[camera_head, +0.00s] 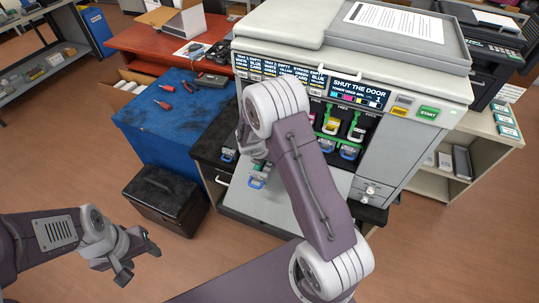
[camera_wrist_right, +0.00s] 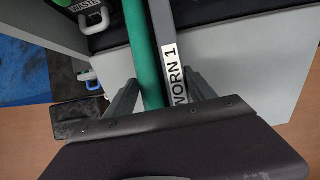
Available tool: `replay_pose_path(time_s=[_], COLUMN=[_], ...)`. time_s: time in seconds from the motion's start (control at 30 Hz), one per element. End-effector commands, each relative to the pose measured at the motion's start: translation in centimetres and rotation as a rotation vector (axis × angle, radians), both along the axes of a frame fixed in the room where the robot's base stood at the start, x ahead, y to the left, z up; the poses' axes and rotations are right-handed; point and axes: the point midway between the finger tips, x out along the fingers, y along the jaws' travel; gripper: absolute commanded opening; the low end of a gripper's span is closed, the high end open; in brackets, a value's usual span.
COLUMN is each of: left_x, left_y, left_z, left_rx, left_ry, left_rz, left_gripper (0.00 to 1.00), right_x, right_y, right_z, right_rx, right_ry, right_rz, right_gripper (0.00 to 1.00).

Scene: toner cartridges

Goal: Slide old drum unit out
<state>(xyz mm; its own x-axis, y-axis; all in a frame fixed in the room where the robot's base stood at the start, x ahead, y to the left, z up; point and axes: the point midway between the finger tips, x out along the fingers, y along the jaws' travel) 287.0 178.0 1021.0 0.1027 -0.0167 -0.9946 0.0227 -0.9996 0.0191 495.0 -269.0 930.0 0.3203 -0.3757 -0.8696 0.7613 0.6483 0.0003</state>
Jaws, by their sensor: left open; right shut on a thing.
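The old drum unit, a long green roller (camera_wrist_right: 143,55) beside a grey bar labelled "WORN 1" (camera_wrist_right: 178,78), runs between the fingers of my right gripper (camera_wrist_right: 163,92) in the right wrist view. My right gripper is shut on it. The far end of the drum leaves that view at the top. In the head view a blue handle (camera_head: 257,183) shows just below my right gripper, over the printer's lowered front door; my right arm hides most of the unit. The printer (camera_head: 400,160) stands open. My left gripper (camera_head: 142,262) is open and empty, low at the left, away from the printer.
Inside the printer, green (camera_head: 330,121) and blue handles (camera_head: 348,153) stand in a row. A blue-topped bench (camera_head: 175,115) with red-handled tools and a black case (camera_head: 163,200) are left of the printer. A shelf (camera_head: 480,150) stands right. Floor at the lower left is clear.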

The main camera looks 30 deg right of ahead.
Motion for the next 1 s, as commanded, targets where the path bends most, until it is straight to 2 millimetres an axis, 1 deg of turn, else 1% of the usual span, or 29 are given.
replay_pose_path(time_s=[0.2, 1.0], left_x=[0.0, 0.0], left_y=[0.0, 0.0], left_z=[-0.9, -2.7], left_rx=[0.000, 0.000], left_ry=[0.000, 0.000], left_rz=[0.000, 0.000], left_gripper=[0.55, 0.55], right_x=[-0.9, -4.5], right_y=[1.1, 5.4], right_z=[0.0, 0.2], right_rx=[-0.002, -0.002], right_ry=[-0.002, -0.003], right_rz=[0.002, 0.003], right_gripper=[0.00, 0.00])
